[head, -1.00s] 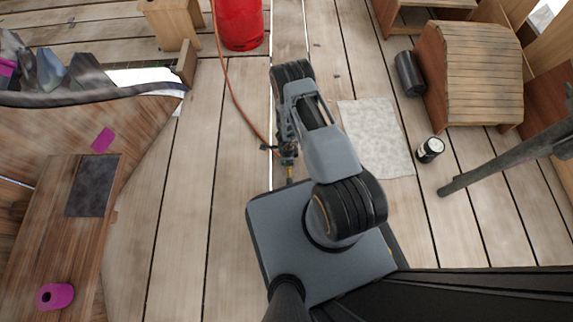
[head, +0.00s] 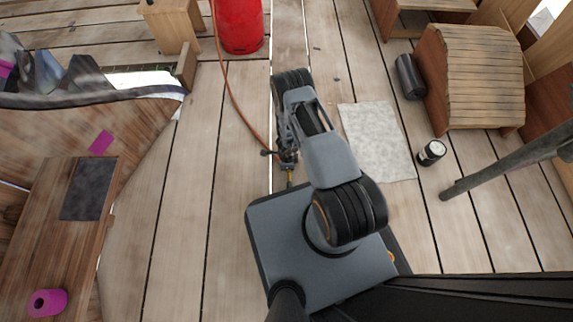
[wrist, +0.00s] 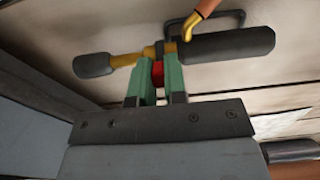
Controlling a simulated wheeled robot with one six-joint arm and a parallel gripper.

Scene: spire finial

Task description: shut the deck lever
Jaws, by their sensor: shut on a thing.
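My gripper (wrist: 159,76) has green fingers and is shut on a small red part (wrist: 158,72) at the middle of a torch-like tool (wrist: 229,47) with dark ends and a brass-coloured middle. An orange hose (wrist: 203,10) with a yellow end meets the tool in the wrist view. In the head view my gripper (head: 288,160) hangs low just beyond the grey base plate, small and partly hidden by my arm. I cannot make out a separate deck lever; whether the red part belongs to a lever is unclear.
An orange hose (head: 232,90) runs from the red cylinder (head: 240,25) toward my gripper. A pale mat (head: 375,140), a dark can (head: 431,152) and a slatted wooden box (head: 474,75) are at right. A wooden bench (head: 75,240) is at left. Deck boards between are clear.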

